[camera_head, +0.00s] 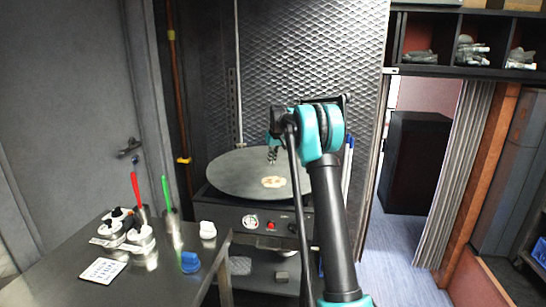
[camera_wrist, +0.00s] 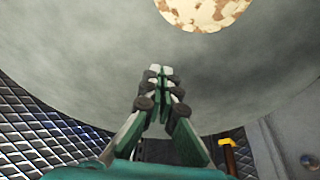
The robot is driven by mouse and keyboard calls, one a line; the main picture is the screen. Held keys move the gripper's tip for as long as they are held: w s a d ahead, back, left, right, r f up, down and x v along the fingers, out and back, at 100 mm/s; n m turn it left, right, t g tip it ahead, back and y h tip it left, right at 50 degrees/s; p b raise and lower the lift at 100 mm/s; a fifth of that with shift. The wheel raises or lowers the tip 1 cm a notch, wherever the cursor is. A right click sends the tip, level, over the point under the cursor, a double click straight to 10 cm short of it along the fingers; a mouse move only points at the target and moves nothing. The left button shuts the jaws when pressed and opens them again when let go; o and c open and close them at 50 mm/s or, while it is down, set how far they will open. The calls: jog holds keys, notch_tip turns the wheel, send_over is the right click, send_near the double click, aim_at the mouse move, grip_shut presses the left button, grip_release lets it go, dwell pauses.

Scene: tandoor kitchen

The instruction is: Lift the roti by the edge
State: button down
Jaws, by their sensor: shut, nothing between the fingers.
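The roti (camera_head: 273,182) lies flat on the round grey griddle plate (camera_head: 236,172), right of the plate's middle. It is pale with brown patches. In the wrist view the roti (camera_wrist: 203,12) is at the top edge, partly cut off by the frame. My gripper (camera_head: 272,157) is above the plate, behind the roti in the head view. In the wrist view my gripper (camera_wrist: 160,74) has its fingertips together with nothing between them. A gap of bare plate shows between the fingertips and the roti. My arm hides the plate's right side.
A steel table (camera_head: 150,275) at the left holds several bottles, a blue item (camera_head: 190,262), a white card (camera_head: 103,270) and red and green-handled tools. Knobs (camera_head: 251,221) are on the griddle's front. A quilted metal wall (camera_head: 310,60) stands close behind it. Open floor (camera_head: 402,250) lies to the right.

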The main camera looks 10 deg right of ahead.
aim_at(273, 175)
jog(key=x, duration=0.4)
jog(key=shift+w+f, duration=0.15)
jog(key=shift+f, duration=0.15)
jog(key=shift+s+f, duration=0.2)
jog(key=shift+s, duration=0.05)
jog(key=shift+s+d, duration=0.25)
jog(key=shift+s, duration=0.6)
jog(key=shift+s+d, duration=0.2)
jog(key=shift+s, duration=0.65)
